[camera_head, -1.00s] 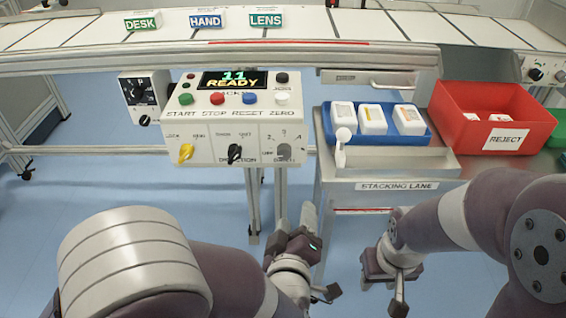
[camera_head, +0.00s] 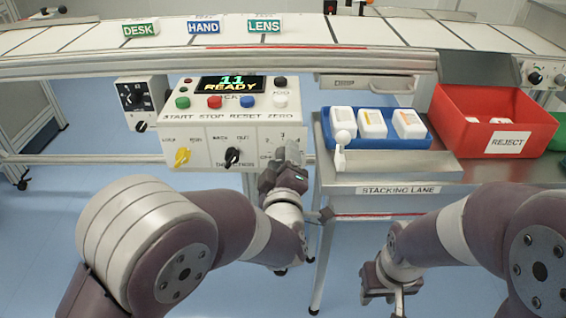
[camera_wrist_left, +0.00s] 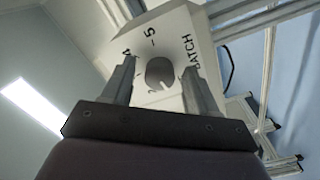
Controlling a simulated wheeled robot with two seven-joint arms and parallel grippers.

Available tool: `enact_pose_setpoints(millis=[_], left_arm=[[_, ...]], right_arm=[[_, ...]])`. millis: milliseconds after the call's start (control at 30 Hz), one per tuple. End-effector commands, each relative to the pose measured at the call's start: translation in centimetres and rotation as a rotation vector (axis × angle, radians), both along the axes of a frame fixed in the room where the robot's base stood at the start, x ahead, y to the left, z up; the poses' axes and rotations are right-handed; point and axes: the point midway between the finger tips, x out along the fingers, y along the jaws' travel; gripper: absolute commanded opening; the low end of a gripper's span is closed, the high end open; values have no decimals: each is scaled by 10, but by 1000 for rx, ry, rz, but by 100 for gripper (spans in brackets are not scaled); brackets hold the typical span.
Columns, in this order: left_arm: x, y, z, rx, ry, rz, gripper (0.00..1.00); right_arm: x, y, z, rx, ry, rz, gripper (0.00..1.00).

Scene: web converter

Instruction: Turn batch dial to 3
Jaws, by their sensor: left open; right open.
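The batch dial (camera_wrist_left: 159,73) is a round grey knob on the white control panel (camera_head: 205,157). In the left wrist view it sits between my open left fingers (camera_wrist_left: 158,80), apart from both as far as I can see. "BATCH", "5" and part of another number are printed around it. I cannot tell which number it points to. In the head view my left gripper (camera_head: 288,160) is at the panel's lower right and hides the dial. My right gripper (camera_head: 395,291) is open and empty, low in front of the stacking lane.
A yellow knob (camera_head: 182,157) and a black knob (camera_head: 233,156) sit left of the dial. Push buttons and a "11 READY" display (camera_head: 231,84) are above. A blue tray (camera_head: 390,133) with white boxes and a red reject bin (camera_head: 490,105) stand to the right.

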Motion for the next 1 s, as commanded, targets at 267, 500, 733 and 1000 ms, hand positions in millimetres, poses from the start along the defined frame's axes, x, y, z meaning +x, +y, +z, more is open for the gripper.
enact_pose_setpoints(millis=[267, 500, 733, 1000], left_arm=[[0, 0, 0, 0, 1, -1, 23], [-1, 0, 0, 4, 1, -1, 2], [-1, 0, 1, 65, 2, -1, 2], [-1, 0, 3, 264, 3, -1, 2]], right_arm=[[0, 0, 0, 0, 0, 0, 43], [0, 0, 1, 0, 0, 0, 43], [0, 0, 8, 0, 0, 0, 43], [0, 0, 28, 0, 0, 0, 43]])
